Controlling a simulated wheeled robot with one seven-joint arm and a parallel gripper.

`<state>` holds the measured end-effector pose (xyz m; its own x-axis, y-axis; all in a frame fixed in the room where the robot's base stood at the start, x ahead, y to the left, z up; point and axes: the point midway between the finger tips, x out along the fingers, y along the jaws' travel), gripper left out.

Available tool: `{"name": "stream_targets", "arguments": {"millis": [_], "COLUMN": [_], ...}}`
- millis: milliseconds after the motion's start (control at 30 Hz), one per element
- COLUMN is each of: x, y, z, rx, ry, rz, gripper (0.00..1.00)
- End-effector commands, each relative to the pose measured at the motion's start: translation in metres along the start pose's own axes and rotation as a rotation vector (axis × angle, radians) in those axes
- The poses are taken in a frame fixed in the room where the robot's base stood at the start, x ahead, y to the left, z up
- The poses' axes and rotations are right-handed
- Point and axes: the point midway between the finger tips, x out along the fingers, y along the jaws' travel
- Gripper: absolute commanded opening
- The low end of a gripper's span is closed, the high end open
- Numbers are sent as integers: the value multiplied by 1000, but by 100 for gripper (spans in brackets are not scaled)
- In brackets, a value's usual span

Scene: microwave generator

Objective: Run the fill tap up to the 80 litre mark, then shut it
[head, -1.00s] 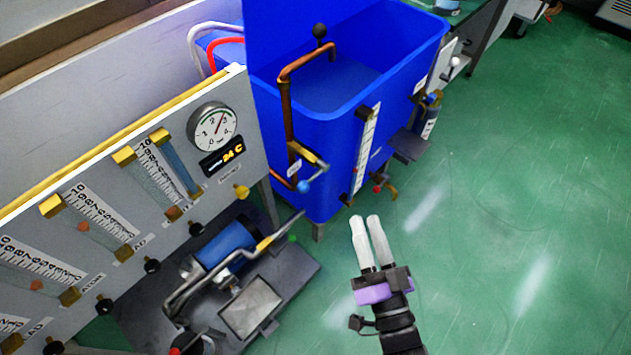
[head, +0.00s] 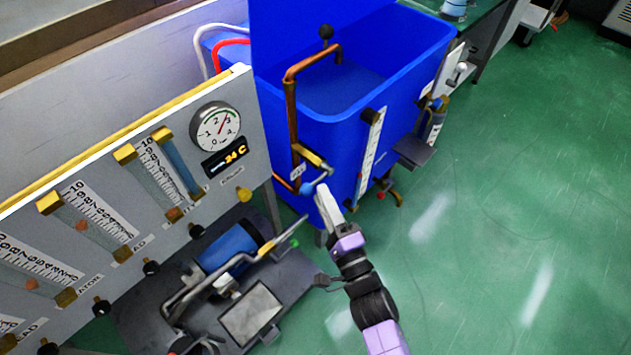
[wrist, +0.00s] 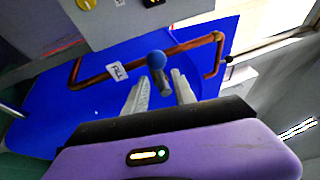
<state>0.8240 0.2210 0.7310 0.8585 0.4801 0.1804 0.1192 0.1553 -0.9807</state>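The fill tap (head: 313,157) is a brass valve on a copper pipe at the blue tank's (head: 345,125) near left corner. Its lever ends in a blue ball knob (head: 306,188), also seen in the wrist view (wrist: 156,60). A "FILL" label (wrist: 117,71) is beside the pipe in the wrist view. My gripper (head: 321,194) is open just right of the knob in the head view. In the wrist view its fingers (wrist: 160,82) lie either side of the knob's line; contact is unclear. The tank's sight gauge (head: 371,150) is on the front; its level and numbers are unreadable.
A grey panel (head: 215,180) with flow tubes, a dial gauge (head: 216,127) and a "24 C" display stands at left. A dark base with a blue cylinder (head: 228,250) lies low in front of it. A drain valve (head: 388,190) sits below the gauge.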

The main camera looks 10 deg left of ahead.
Motion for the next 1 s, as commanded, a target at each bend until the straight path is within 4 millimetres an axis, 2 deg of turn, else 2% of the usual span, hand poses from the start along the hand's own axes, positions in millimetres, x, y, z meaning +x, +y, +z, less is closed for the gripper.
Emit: {"name": "stream_targets", "arguments": {"millis": [100,300,667,833,1000], "x": [20,42,49,48,48], "y": [1,1,0,0,0], "z": [-1,0,0,0,0], "rx": [-2,-1,-1,-2,-2], "ry": [0,0,1,1,1], "rz": [-3,-1,0,0,0], "gripper": [32,32,32,2,0]}}
